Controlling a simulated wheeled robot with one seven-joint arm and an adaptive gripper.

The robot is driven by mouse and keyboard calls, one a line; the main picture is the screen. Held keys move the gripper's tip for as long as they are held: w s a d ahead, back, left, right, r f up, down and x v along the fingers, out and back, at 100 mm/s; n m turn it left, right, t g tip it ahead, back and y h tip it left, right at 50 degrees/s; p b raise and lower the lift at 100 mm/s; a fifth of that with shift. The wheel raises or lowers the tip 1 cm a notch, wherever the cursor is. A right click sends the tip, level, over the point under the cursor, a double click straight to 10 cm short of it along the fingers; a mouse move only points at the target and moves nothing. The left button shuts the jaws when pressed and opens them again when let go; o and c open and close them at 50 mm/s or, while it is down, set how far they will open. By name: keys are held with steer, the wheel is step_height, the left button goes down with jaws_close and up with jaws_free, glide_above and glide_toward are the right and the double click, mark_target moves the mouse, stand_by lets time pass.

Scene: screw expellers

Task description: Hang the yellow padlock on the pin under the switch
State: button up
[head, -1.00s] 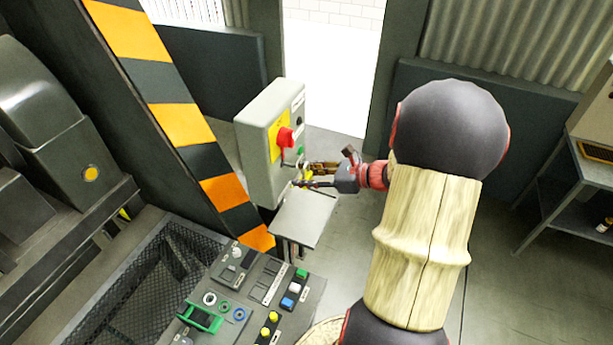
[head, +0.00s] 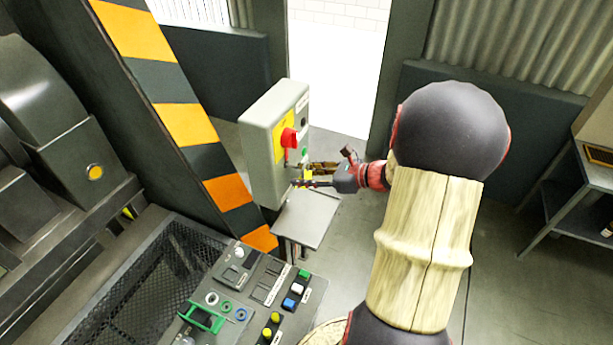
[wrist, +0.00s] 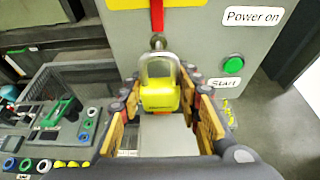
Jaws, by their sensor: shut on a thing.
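The yellow padlock (wrist: 160,97) with a silver shackle is held between the fingers of my gripper (wrist: 162,90) in the wrist view. It is upright, shackle up. The metal pin (wrist: 157,42) sticks out of the grey switch box (wrist: 201,27) just below the red switch handle (wrist: 156,14). The shackle top overlaps the pin's lower end in the picture; I cannot tell whether the pin is through it. In the head view my gripper (head: 312,175) is in front of the box (head: 262,160), below the red switch (head: 289,138); the padlock is small and partly hidden there.
A small grey shelf (head: 300,225) lies under my gripper. A control panel (head: 240,275) with coloured buttons is in front, beside a mesh-lined bin (head: 130,290). A striped post (head: 190,125) stands left of the box. The floor on the right is open.

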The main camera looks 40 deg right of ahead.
mark_target(288, 170)
steer(key=shift+w+a, duration=0.25)
steer(key=shift+w, duration=0.35)
steer(key=shift+w+a, duration=0.25)
steer(key=shift+w, duration=0.3)
stand_by(0.4)
steer(key=shift+w+r, duration=0.2)
steer(key=shift+w, duration=0.1)
stand_by(0.3)
steer(key=shift+w, duration=0.25)
jaws_close()
steer(key=shift+r, duration=0.15)
steer(key=shift+w+d+b, duration=0.2)
steer(key=shift+d+b, duration=0.05)
steer(key=shift+b, duration=0.2)
steer(key=shift+s+f, duration=0.1)
steer(key=shift+f, duration=0.3)
steer(key=shift+s+a+f+b, duration=0.15)
steer(key=shift+a+f+b, duration=0.2)
